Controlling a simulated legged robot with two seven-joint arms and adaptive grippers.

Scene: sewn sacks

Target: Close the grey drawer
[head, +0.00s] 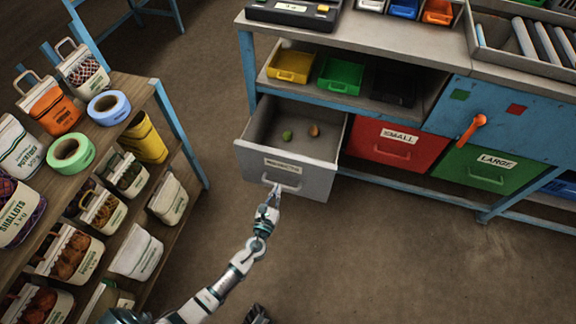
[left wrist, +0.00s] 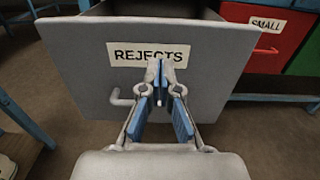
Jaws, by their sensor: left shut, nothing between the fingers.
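The grey drawer (head: 284,170) stands pulled out below the blue-framed bench, with two small items, one green and one brown, lying inside it. Its front carries a REJECTS label and a bar handle (head: 281,186). In the left wrist view the drawer front (left wrist: 85,70) fills the middle, and part of the handle (left wrist: 118,97) shows left of my fingers. My left gripper (head: 272,194) is shut and empty, in front of the drawer face at the handle; it also shows in the left wrist view (left wrist: 159,72). I cannot tell whether it touches the drawer.
A red SMALL drawer (head: 394,146) and a green LARGE drawer (head: 486,170) sit shut to the right. An orange lever (head: 472,128) sticks out of the blue panel. A shelf rack (head: 145,92) with sacks and tape rolls stands at left. The floor in front is clear.

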